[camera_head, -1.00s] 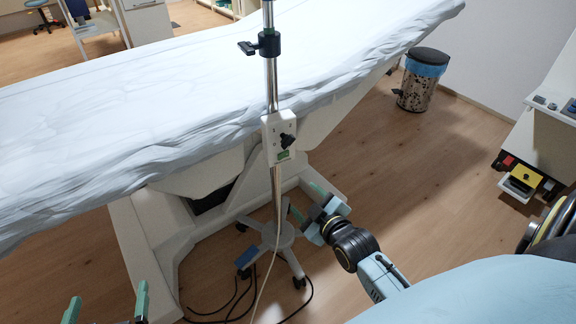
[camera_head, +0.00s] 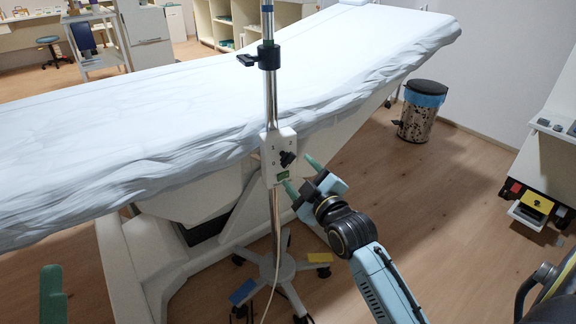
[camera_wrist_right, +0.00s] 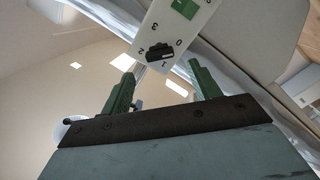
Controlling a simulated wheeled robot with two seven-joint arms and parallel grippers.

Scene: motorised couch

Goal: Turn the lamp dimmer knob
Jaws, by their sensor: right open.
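The lamp dimmer is a white box (camera_head: 270,147) on the upright metal pole, with a black knob (camera_head: 288,158) and a green label below it. My right gripper (camera_head: 299,175) is open and empty, its green fingers just right of and below the knob. In the right wrist view, the knob (camera_wrist_right: 160,52) lies just beyond the gap between the two fingertips (camera_wrist_right: 162,69), beside printed numbers on the box (camera_wrist_right: 184,30). No clear contact shows. One green finger of my left gripper (camera_head: 53,292) shows at the lower left; the rest is out of frame.
A couch under a white sheet (camera_head: 120,115) stands behind the pole. The pole has a black clamp (camera_head: 268,55) above and a wheeled foot (camera_head: 275,268) with a cable below. A bin (camera_head: 418,115) and a cabinet (camera_head: 545,120) are at the right. Wooden floor lies open between.

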